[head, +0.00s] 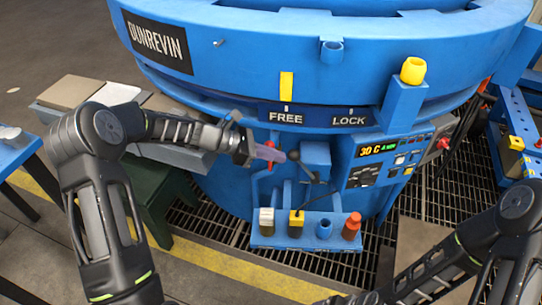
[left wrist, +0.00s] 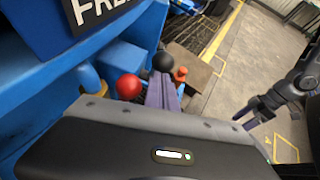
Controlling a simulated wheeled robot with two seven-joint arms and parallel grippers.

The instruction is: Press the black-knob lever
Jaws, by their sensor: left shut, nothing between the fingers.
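The black knob (head: 294,155) of the lever is on the front of the blue furnace, just right of my left fingertips. In the left wrist view the black knob (left wrist: 163,62) appears just past the tips of my purple fingers. My left gripper (head: 280,156) is shut and empty, its fingers pointing right at the knob. I cannot tell whether the tips touch it. A red knob (left wrist: 128,87) stands left of the fingers in the left wrist view. My right arm enters at the right; its gripper (left wrist: 244,118) is small and unclear in the left wrist view.
The blue furnace (head: 230,180) carries FREE and LOCK labels (head: 348,118) above the levers. A control panel (head: 385,158) with a lit display is to the right. A blue shelf (head: 262,240) below holds several small parts. Floor grating (head: 190,222) lies around the base.

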